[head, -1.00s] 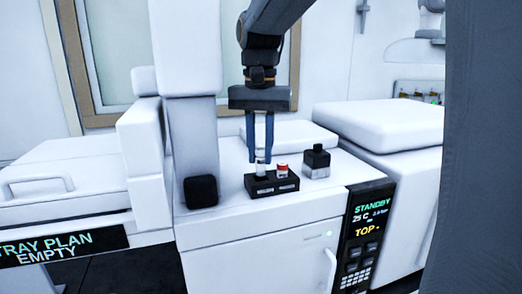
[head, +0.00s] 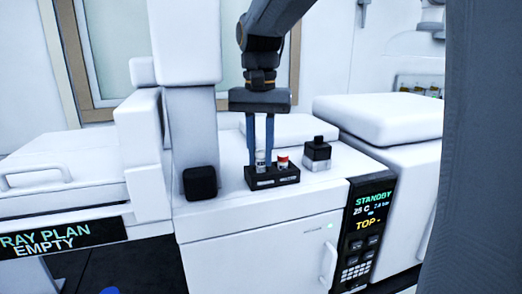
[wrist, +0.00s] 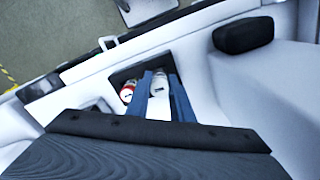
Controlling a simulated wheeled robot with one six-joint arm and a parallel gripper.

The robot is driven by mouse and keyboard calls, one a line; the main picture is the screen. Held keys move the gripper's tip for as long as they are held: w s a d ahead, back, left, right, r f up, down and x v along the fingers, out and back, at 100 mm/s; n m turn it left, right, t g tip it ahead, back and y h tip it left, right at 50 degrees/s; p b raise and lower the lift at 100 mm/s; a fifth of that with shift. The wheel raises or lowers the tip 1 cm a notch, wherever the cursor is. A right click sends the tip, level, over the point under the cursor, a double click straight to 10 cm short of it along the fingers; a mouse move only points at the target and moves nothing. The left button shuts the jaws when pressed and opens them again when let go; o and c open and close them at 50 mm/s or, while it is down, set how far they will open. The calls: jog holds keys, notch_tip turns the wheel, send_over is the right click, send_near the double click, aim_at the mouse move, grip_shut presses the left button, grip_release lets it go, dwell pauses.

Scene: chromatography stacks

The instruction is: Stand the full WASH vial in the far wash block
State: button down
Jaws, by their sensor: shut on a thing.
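My gripper (head: 261,158) points straight down over a small black two-place block (head: 272,182) on the white instrument top. It is shut on a pale, clear-looking vial (head: 260,165), upright at the block's left place. I cannot tell how deep the vial's base sits. A red-and-white capped vial (head: 282,163) stands in the right place, just beside my right finger. In the wrist view, the held vial (wrist: 159,82) shows between my blue fingers (wrist: 161,100), and the red-and-white vial (wrist: 127,92) is left of them. The vial labels are too small to read.
A grey bottle-like block with a black cap (head: 317,154) stands to the right of the black block. The white top in front of the block is clear.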

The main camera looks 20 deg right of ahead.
jog(key=shift+f, duration=0.1)
dwell(0.3)
jog(key=shift+f, duration=0.55)
jog(key=c, duration=1.1)
grip_release()
jog(key=shift+r+p, duration=0.7)
jog(key=shift+r, duration=2.8)
